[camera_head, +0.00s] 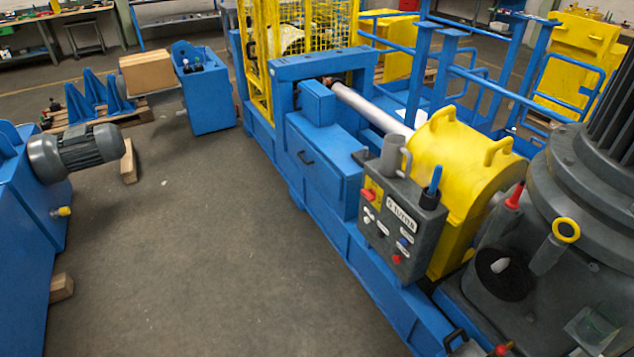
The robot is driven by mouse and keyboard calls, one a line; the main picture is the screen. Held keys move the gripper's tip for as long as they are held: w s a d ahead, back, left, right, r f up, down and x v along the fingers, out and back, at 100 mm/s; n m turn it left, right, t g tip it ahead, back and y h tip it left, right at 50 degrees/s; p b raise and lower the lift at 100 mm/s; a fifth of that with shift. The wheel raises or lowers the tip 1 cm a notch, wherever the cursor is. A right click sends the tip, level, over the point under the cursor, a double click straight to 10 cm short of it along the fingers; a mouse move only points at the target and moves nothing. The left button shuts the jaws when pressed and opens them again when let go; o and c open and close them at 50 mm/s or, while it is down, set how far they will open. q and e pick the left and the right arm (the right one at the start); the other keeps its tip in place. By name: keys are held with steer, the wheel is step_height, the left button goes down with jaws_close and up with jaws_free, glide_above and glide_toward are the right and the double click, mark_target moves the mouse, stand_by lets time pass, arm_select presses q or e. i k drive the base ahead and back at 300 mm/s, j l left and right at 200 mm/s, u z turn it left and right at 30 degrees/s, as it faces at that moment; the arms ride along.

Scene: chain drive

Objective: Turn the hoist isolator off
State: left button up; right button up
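A grey control box (402,232) stands upright on the blue machine frame, right of centre. On its upper left is a yellow plate with a red rotary switch (370,195), which looks like an isolator; its exact handle position is too small to tell. I cannot read which of these is marked for the hoist. Neither of my grippers is in view.
A yellow guard (462,165) covers the shaft behind the box. A large grey motor housing (600,200) fills the right side. A blue machine with a grey motor (75,150) stands at left. The floor (210,240) between is clear.

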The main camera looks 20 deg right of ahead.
mark_target(370, 195)
steer(key=i+j+u, duration=0.3)
steer(key=i, duration=0.4)
steer(key=i+u, duration=0.35)
steer(key=i, duration=0.35)
steer(key=i+z, duration=0.35)
steer(key=i+j+z, duration=0.55)
steer(key=i+z, duration=0.2)
steer(key=i+j+z, duration=0.2)
steer(key=z, duration=0.2)
steer(key=i+j+z, duration=0.15)
steer(key=z, duration=0.2)
steer(key=i+j+z, duration=0.1)
steer(key=j+z, duration=0.3)
steer(key=i+j+z, duration=0.35)
steer(key=i+z, duration=0.15)
steer(key=i, duration=0.1)
